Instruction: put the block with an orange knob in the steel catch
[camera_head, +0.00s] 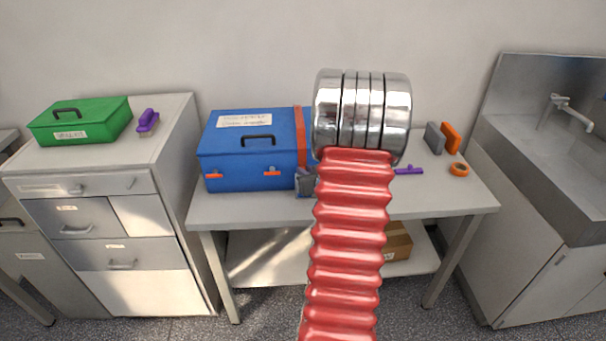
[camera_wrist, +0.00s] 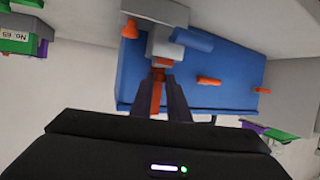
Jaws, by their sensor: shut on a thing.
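My gripper (camera_wrist: 165,82) has its two dark fingers shut on a narrow orange piece, the knob of the block. A pale grey body, apparently the block (camera_wrist: 166,48), shows just beyond the fingertips, in front of the blue case (camera_wrist: 135,75). A grey part (camera_wrist: 150,10) with an orange peg (camera_wrist: 130,28) lies close beyond it; whether this is the steel catch I cannot tell. In the head view a small dark grey piece (camera_head: 306,183) shows at the blue case's front right corner (camera_head: 245,155), and my arm hides most of the area around the gripper.
The blue case stands on the grey table (camera_head: 250,207) with orange latches on its front. Right of my arm are a purple piece (camera_head: 409,171), an orange ring (camera_head: 459,170) and grey and orange upright plates (camera_head: 433,138). A green case (camera_head: 80,122) sits on the left cabinet.

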